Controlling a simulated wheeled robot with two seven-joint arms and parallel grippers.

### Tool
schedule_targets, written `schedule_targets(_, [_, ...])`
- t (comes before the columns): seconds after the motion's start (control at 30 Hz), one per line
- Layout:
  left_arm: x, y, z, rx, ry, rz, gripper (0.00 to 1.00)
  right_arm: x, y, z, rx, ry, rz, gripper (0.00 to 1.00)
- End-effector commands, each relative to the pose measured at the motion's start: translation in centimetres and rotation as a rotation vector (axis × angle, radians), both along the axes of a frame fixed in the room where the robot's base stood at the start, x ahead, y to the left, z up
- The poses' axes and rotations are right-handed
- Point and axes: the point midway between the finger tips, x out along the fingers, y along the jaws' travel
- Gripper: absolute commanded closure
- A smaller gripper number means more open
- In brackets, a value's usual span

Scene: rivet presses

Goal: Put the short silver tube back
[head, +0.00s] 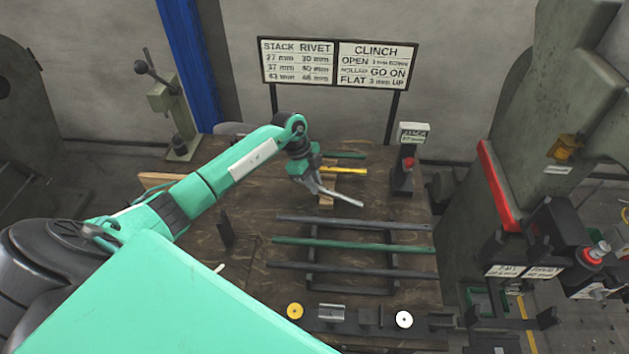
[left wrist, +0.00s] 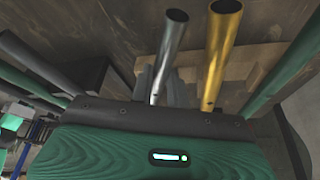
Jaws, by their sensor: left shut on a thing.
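The short silver tube (head: 343,197) is in my left gripper (head: 312,183), which is shut on it above the table. It points right and slightly toward the front in the head view. In the left wrist view the silver tube (left wrist: 172,45) stands out from between the fingers (left wrist: 158,84), open end away from the palm. A yellow tube (head: 345,170) lies just behind it on a wooden rest (head: 326,199); in the left wrist view the yellow tube (left wrist: 221,50) is beside it, apart. A short green tube (head: 345,154) lies farther back. My right gripper is not in view.
Long grey and green tubes (head: 350,244) lie across a dark rack on the wooden table (head: 235,265). A small stand with a red button (head: 404,178) is at the back right. A dark fixture strip (head: 365,320) lines the front. A large press (head: 520,140) stands right.

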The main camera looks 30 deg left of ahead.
Motion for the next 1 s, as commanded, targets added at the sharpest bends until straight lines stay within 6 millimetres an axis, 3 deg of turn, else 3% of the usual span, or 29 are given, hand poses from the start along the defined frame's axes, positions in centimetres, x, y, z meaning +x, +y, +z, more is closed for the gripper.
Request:
schedule_targets(0.13, [0.0,0.0,-0.1,0.0,0.0,0.0,1.0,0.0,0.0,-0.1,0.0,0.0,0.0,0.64])
schedule_targets(0.17, [0.0,0.0,-0.1,0.0,0.0,0.0,0.81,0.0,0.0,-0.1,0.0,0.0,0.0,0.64])
schedule_targets(0.27, [0.0,0.0,-0.1,0.0,0.0,0.0,0.62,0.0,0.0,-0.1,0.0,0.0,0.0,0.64])
schedule_targets(0.67, [0.1,0.3,0.7,0.0,-0.001,-0.001,0.62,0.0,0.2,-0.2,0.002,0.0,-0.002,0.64])
schedule_targets(1.0, [-0.1,2.9,6.8,0.002,-0.004,0.001,0.62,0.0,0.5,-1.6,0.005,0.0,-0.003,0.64])
